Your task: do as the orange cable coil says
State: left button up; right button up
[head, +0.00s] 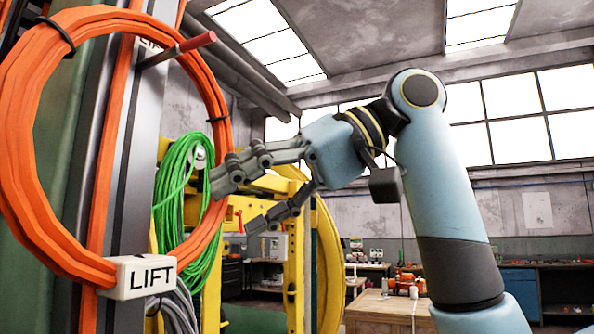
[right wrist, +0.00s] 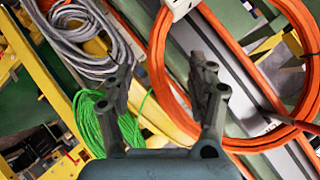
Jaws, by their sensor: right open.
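The large orange cable coil (head: 18,120) hangs at the left of the head view, against a grey upright. A white tag reading LIFT (head: 150,277) is on its lower part. A red-tipped peg (head: 196,43) sticks out near the coil's upper right. My right gripper (head: 232,203) is open and empty, its fingers pointing left near the coil's right side. In the right wrist view, the coil (right wrist: 158,50) shows beyond and between the open fingers (right wrist: 162,75), with a white tag (right wrist: 180,7) at the top edge. Contact with the coil cannot be told. My left gripper is out of view.
A green cable coil (head: 170,190) hangs behind the orange one, with grey cable (head: 178,312) below. A yellow frame (head: 297,250) stands behind my right gripper. A wooden bench (head: 385,308) with small items is farther back.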

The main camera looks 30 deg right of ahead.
jog(key=v, duration=0.8)
jog(key=shift+s+d, duration=0.15)
jog(key=shift+d, duration=0.1)
jog(key=shift+r, duration=0.15)
